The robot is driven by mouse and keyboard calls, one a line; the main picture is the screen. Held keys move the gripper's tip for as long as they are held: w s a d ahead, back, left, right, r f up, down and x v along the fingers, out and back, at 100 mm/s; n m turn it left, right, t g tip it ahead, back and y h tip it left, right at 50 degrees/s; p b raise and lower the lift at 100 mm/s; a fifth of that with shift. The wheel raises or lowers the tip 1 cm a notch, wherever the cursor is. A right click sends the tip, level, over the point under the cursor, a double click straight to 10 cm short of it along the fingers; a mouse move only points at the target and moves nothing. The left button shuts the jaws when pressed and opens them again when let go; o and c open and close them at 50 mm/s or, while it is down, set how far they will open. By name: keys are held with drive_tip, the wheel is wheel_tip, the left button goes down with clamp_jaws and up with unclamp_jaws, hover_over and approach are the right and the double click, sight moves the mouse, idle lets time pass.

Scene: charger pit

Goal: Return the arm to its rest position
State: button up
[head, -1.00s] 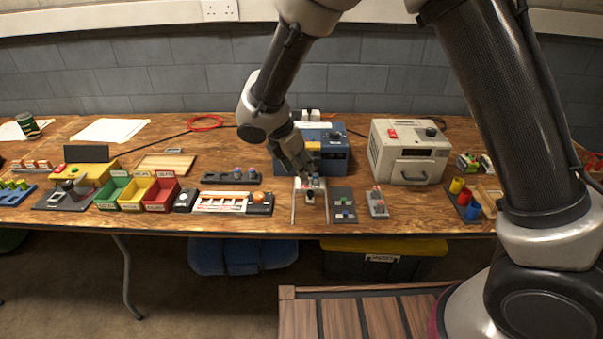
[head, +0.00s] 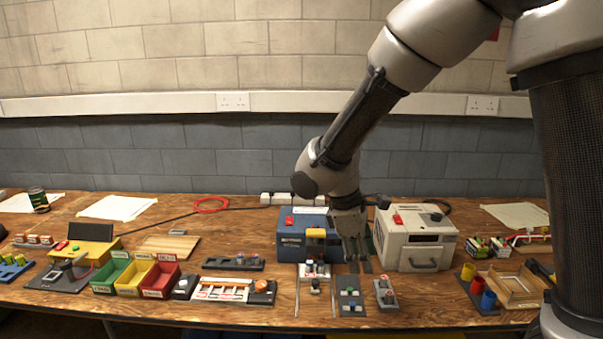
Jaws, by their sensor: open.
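My gripper (head: 358,262) hangs from my arm and points down in front of the gap between the blue charger box (head: 290,236) and the white-grey box (head: 412,240). Its fingers are apart and nothing shows between them. It hides the right part of the blue box. Below it on the table are a small rail stand (head: 314,274), a dark plate with small buttons (head: 351,302) and a grey switch block (head: 386,294). The gripper appears above these, apart from them.
Green, yellow and red bins (head: 160,279) stand on the left of the wooden table (head: 225,215). Coloured cups (head: 477,286) and a wooden tray (head: 515,287) lie at the right. A red cable loop (head: 210,204) lies at the back. The wall with sockets (head: 233,101) is behind.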

drive_tip(key=s+d+r+m+t+y, duration=0.1)
drive_tip(key=s+d+r+m+t, duration=0.1)
drive_tip(key=s+d+r+m, duration=0.5)
drive_tip(key=s+d+r+m+t+y, duration=0.2)
drive_tip(key=s+d+r+m, duration=0.5)
drive_tip(key=d, duration=0.9)
drive_tip(key=shift+s+r, duration=0.7)
drive_tip(key=shift+r, duration=0.2)
